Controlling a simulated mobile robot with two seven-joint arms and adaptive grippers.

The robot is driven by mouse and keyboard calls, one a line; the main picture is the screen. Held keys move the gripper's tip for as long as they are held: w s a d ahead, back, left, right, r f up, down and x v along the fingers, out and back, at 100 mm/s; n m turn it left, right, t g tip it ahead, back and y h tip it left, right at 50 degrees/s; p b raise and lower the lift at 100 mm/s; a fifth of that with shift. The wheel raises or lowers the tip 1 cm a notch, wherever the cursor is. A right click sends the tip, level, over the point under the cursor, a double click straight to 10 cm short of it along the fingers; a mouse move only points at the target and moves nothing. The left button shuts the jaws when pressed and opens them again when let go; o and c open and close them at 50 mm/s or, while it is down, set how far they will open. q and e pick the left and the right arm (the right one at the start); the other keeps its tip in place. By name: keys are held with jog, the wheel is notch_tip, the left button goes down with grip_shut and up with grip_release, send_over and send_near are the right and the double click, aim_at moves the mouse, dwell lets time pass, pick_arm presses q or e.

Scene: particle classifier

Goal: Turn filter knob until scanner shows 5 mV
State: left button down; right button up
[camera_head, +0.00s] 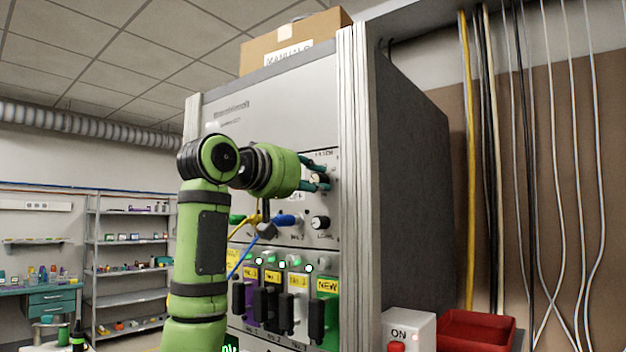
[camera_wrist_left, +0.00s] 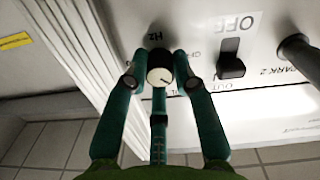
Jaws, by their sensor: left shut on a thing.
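My left gripper (camera_head: 322,176) reaches the upper panel of the grey cabinet, and its teal fingers are shut around a knob (camera_wrist_left: 159,76). The knob has a black skirt, a pale cap and a dark pointer line. "Hz" is printed beside it in the left wrist view, where the gripper (camera_wrist_left: 160,84) has fingers on both sides and a third below. The left forearm hides part of the panel in the head view. I cannot see any scanner reading. My right gripper is not in view.
A second knob (camera_head: 320,222) sits just below. A black switch (camera_wrist_left: 231,66) marked OFF and OUT is beside the held knob. Blue and yellow cable plugs (camera_head: 284,220) and coloured modules (camera_head: 327,308) lie lower. A red bin (camera_head: 477,330) and an ON box (camera_head: 409,327) stand at right.

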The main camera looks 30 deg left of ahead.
pick_arm(q)
jog(key=shift+s+r, duration=0.1)
jog(key=shift+r, duration=0.05)
jog(key=c, duration=1.3)
grip_release()
jog(key=shift+a, duration=0.1)
jog(key=s, duration=0.8)
jog(key=s+a, duration=0.1)
jog(key=s, duration=0.3)
